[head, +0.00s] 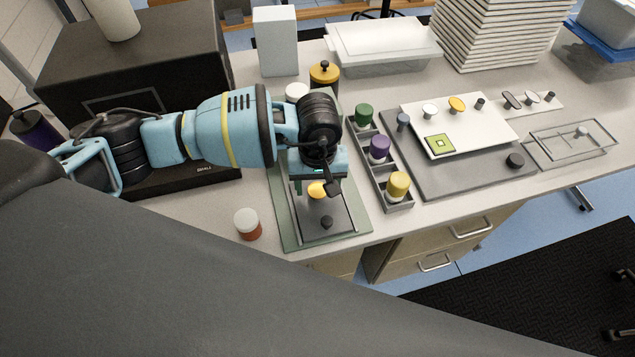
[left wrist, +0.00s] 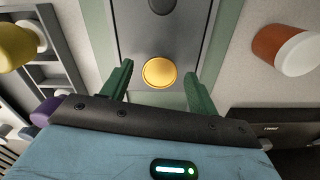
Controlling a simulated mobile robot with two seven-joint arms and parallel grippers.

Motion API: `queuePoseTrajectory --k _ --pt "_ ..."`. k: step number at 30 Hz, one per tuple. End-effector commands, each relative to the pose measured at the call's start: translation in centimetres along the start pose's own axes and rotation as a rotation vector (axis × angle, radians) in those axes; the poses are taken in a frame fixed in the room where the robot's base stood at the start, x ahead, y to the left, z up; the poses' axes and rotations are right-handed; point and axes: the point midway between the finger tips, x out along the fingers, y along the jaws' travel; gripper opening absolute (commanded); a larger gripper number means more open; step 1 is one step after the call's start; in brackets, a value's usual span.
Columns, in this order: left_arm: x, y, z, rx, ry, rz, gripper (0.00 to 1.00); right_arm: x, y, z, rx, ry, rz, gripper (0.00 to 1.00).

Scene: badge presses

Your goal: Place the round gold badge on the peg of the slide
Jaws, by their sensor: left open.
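A round gold badge (head: 317,190) sits on the grey plate of the slide (head: 342,221), towards the front from my left gripper's arm. It also shows in the left wrist view (left wrist: 160,72) as a flat disc. The badge hides what is under it, so I cannot see the peg. My left gripper (left wrist: 158,82) is open above the slide, its two green fingers apart on either side of the badge with gaps visible. In the head view the left gripper (head: 318,186) partly covers the slide. My right gripper is not in view.
A dark knob (head: 327,222) stands on the slide's front. A red jar with a white lid (head: 248,224) stands left, and a rack with green, purple and yellow-capped jars (head: 397,186) right. Another gold piece (head: 457,104) stands on the white board (head: 490,128).

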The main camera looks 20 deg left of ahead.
Motion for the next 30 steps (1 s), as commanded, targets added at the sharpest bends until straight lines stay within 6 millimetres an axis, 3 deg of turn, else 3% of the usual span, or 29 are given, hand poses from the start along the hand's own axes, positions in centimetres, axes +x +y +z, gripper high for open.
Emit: queuePoseTrajectory --k 7,21,30 --pt "-2.2 0.0 -0.1 0.000 0.002 0.002 0.60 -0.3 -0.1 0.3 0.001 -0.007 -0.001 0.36" --pt "-10.7 0.1 0.0 0.000 0.002 0.002 0.60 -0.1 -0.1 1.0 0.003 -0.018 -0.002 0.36" --pt "-12.3 0.0 0.0 0.001 0.000 0.000 0.60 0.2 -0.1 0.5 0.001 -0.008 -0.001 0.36"
